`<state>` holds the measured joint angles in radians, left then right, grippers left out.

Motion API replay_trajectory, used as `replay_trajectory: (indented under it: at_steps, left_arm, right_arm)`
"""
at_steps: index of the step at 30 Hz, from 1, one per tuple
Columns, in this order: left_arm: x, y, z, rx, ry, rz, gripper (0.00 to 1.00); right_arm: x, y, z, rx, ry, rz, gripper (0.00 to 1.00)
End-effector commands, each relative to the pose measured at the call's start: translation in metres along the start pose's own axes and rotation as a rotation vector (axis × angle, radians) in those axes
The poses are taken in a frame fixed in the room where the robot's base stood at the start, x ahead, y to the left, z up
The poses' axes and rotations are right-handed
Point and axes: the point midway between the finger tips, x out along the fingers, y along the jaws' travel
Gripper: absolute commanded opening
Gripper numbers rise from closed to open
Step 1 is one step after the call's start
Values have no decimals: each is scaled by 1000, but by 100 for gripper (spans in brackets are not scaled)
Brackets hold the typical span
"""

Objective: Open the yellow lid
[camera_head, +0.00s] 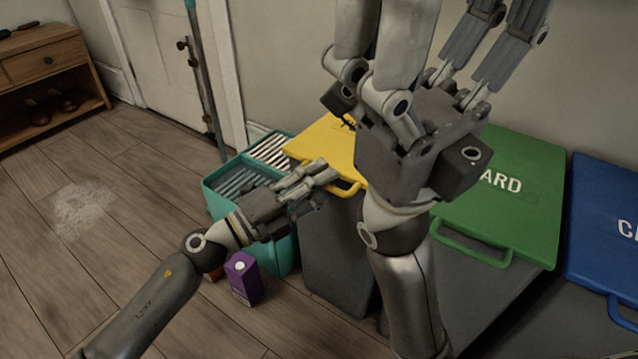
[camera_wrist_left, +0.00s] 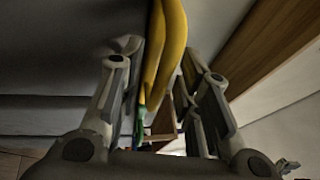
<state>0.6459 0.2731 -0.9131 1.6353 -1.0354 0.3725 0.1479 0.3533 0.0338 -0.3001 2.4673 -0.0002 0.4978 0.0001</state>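The yellow lid (camera_head: 322,140) lies flat on a dark grey bin (camera_head: 338,255), with its loop handle (camera_head: 350,189) at the front edge. My right gripper hides much of the lid's right part. My left gripper (camera_head: 328,174) is at the handle's left end. In the left wrist view the yellow handle (camera_wrist_left: 168,45) shows between the two spread fingers, with gaps on both sides; contact cannot be made out. My right gripper (camera_head: 445,50) is raised in the foreground, fingers spread and pointing up, with nothing seen between them; its tips are cut off by the frame.
A teal crate (camera_head: 284,256) with ribbed contents stands left of the yellow-lidded bin, a purple carton (camera_head: 243,278) before it. Bins with a green lid (camera_head: 525,190) and a blue lid (camera_head: 600,225) stand to the right. Open wooden floor (camera_head: 90,270) lies left.

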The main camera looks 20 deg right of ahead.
Motion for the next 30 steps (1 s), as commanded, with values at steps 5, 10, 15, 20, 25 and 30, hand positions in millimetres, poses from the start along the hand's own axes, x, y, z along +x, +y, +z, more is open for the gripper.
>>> replay_trajectory:
  at_steps: [5, 10, 15, 20, 25, 30]
  left_arm:
    - [0, 0, 0, 0, 0, 0, 31]
    - [0, 0, 0, 0, 0, 0, 10]
    - [0, 0, 0, 1, 0, 0, 0]
    - [0, -1, 0, 3, 0, -1, 0]
    - [0, -4, 1, 5, 0, 1, 0]
    - [2, -11, 2, 3, 0, 9, 0]
  right_arm:
    - [0, 0, 0, 0, 0, 0, 82]
    - [0, 0, 0, 0, 0, 0, 82]
    - [0, 0, 0, 0, 1, 0, 82]
    - [1, 0, 0, 1, 1, 0, 82]
    - [4, 0, -1, 1, 6, 0, 82]
    - [-4, 4, 8, 4, -39, 17, 82]
